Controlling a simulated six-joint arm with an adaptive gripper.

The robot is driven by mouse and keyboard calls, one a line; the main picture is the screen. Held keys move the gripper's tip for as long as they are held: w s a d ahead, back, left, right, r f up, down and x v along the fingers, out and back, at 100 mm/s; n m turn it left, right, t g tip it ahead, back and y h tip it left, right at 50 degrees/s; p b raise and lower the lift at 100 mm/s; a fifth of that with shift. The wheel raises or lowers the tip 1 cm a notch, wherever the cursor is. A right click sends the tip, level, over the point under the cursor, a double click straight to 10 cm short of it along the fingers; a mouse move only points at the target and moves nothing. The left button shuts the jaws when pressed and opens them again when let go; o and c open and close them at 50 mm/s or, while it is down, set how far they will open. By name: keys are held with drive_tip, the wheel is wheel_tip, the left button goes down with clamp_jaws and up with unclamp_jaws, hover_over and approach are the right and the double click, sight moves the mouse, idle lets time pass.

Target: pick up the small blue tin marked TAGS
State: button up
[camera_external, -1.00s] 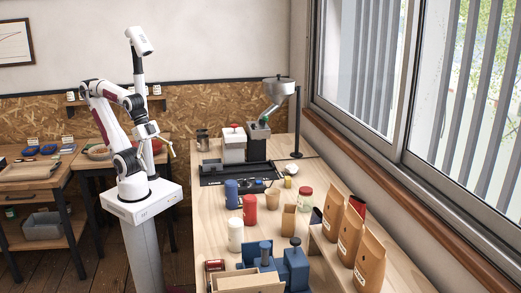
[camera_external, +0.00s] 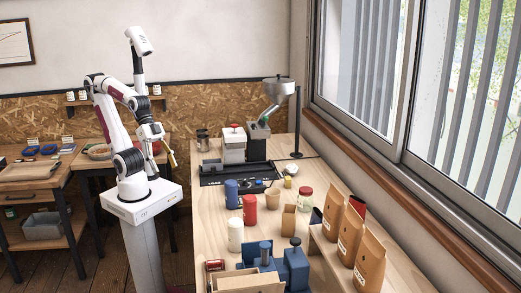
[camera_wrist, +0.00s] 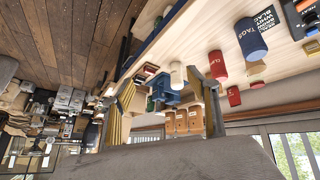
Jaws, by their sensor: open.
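The small blue tin (camera_external: 231,193) stands upright on the light wooden bench, behind and left of a red tin (camera_external: 250,208). In the wrist view the blue tin (camera_wrist: 250,39) shows at upper right, with TAGS on its side. My gripper (camera_external: 171,155) is in the air left of the bench, clear of the tin. In the wrist view its two fingers (camera_wrist: 162,80) are spread apart with nothing held between them, and the tin lies beyond the right finger.
A white tin (camera_external: 235,234) stands nearer the camera. Behind the blue tin are a black tray (camera_external: 212,180) and a grinder (camera_external: 258,142). Tan bags (camera_external: 351,232) line the window side, and a blue machine (camera_external: 297,268) stands at the front. The bench's left strip is fairly clear.

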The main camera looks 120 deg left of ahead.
sight(227, 188)
drive_tip(key=w+d+r+n+t+h, duration=0.1)
drive_tip(key=w+d+r+n+t, duration=0.15)
drive_tip(key=w, duration=0.75)
drive_tip(key=w+a+f+n+t+y, duration=0.1)
drive_tip(key=w+a+n+t+y, duration=0.2)
drive_tip(key=w, duration=0.6)
drive_tip(key=w+a+f+n+y, duration=0.1)
drive_tip(key=w+a+n+y, duration=0.3)
drive_tip(key=w, duration=0.6)
drive_tip(key=s+a+f+n+g+y, duration=0.1)
drive_tip(key=a+f+n+g+y, duration=0.4)
drive_tip(key=a+f, duration=0.45)
drive_tip(key=s+a+f+n+g+y, duration=0.1)
drive_tip(key=s+f+g+y, duration=0.1)
drive_tip(key=s, duration=0.2)
drive_tip(key=s+a+f+n+g+y, duration=0.1)
drive_tip(key=s+f+g+y, duration=0.1)
drive_tip(key=s, duration=0.3)
drive_tip(key=s+f+n+g+y, duration=0.1)
drive_tip(key=s+f+g+y, duration=0.2)
drive_tip(key=s+y, duration=0.1)
drive_tip(key=shift+s+a+f, duration=0.15)
drive_tip(key=shift+s+a, duration=0.1)
drive_tip(key=shift+a, duration=0.15)
drive_tip(key=shift+s+g, duration=0.25)
